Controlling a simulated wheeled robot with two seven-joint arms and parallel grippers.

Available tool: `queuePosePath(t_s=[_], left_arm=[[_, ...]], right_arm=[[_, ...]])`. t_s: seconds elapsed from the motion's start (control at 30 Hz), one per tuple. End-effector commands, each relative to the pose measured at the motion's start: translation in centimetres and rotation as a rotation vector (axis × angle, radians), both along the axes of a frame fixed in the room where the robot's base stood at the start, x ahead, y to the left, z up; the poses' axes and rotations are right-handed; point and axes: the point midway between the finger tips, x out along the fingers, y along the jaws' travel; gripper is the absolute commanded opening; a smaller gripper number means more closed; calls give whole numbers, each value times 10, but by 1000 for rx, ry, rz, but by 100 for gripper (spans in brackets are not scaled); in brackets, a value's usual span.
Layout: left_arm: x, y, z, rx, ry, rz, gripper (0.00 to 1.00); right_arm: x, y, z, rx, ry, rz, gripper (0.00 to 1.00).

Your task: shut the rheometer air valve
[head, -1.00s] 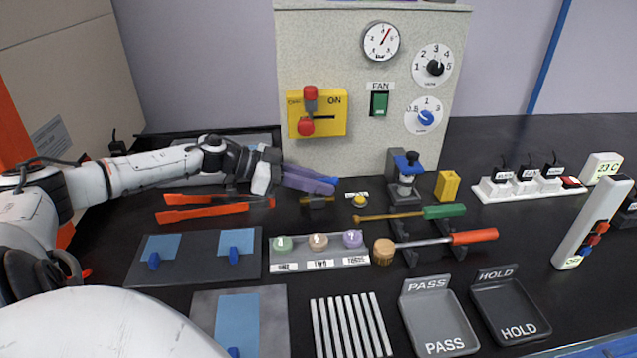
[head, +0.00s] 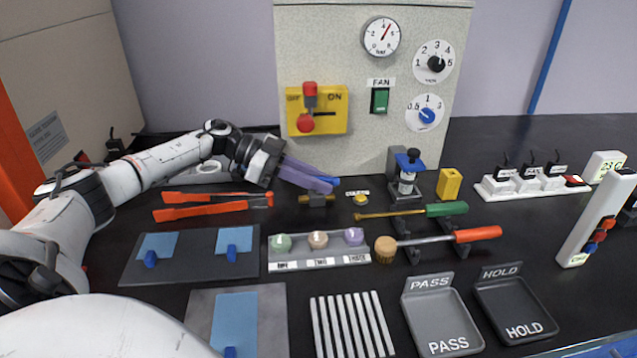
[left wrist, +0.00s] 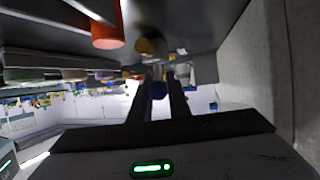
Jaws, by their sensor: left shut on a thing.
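The air valve is a small brass body (head: 316,201) on the black bench, in front of the grey cabinet, with a blue handle (head: 326,181) at its top. My left gripper (head: 318,183) reaches in from the left, its purple-tinted fingers at the handle, shut on it. The fingers hide part of the handle in the head view. I cannot tell the handle's exact angle. My right gripper is not in view.
Orange tongs (head: 212,206) lie just left of the valve. A yellow button (head: 361,199) and a blue-topped device (head: 407,172) stand to its right. A rack of lidded pots (head: 318,250) is in front. The grey cabinet (head: 365,75) with gauge and dials rises behind.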

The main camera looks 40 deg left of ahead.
Motion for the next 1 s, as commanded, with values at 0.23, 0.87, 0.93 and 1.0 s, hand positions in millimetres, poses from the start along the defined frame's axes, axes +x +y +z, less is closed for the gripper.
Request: queuePosePath(t_s=[0.23, 0.87, 0.93, 1.0], left_arm=[[0, 0, 0, 0, 0, -1, 0], [-17, 25, 12, 3, 1, 5, 28], [-26, 36, 17, 4, 2, 4, 28], [-33, 47, 23, 4, 2, 4, 28]], right_arm=[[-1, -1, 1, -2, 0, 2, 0], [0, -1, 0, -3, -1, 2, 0], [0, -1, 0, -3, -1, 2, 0], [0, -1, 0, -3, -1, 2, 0]])
